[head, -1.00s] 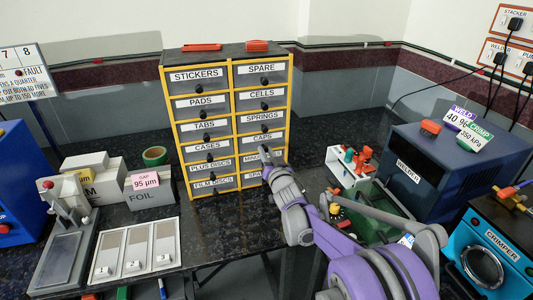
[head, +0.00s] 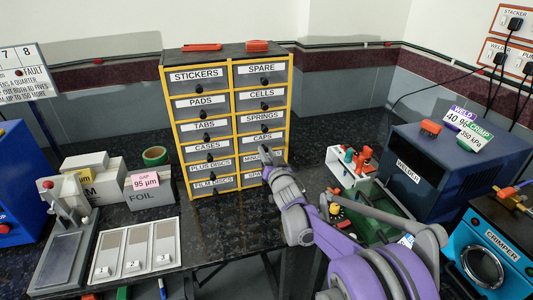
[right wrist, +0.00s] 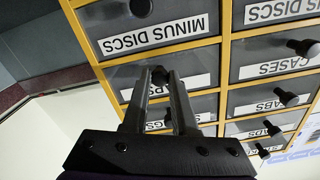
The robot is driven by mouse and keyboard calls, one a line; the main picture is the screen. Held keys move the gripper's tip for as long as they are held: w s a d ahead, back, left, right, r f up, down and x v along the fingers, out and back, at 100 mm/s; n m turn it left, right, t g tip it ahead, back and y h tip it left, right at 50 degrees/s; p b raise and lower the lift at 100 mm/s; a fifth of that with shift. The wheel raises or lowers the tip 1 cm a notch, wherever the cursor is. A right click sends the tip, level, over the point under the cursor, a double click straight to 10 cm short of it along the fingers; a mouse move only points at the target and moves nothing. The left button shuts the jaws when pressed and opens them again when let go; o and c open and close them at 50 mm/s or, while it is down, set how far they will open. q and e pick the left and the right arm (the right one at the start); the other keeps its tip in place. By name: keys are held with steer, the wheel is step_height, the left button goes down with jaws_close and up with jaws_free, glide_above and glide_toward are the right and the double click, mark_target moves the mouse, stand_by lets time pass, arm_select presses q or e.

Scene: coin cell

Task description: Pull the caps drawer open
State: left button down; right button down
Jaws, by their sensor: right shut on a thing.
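The caps drawer (head: 263,137) is in the right column of the yellow-framed drawer cabinet (head: 236,128), below the springs drawer and above the minus discs drawer. Its front looks flush with its neighbours. My right gripper (head: 264,152) is in front of it and covers its knob in the head view. In the right wrist view, which is upside down, my gripper (right wrist: 160,76) is shut on the dark knob of the caps drawer (right wrist: 196,84), one finger on each side. The fingers hide part of the label. My left gripper is not in view.
Two orange-red items lie on the cabinet top. A white rack (head: 350,165) stands right of my arm, with the blue welder (head: 425,165) beyond it. A white three-part tray (head: 135,248) and a foil box (head: 150,192) are left. Dark bench top before the cabinet is clear.

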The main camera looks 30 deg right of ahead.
steer(key=p+v, duration=0.1)
steer(key=v, duration=1.1)
steer(key=c, duration=0.7)
jaws_free()
steer(key=v, duration=1)
steer(key=shift+s+a+p, duration=0.2)
steer(key=shift+s+p, duration=0.1)
steer(key=shift+s, duration=0.05)
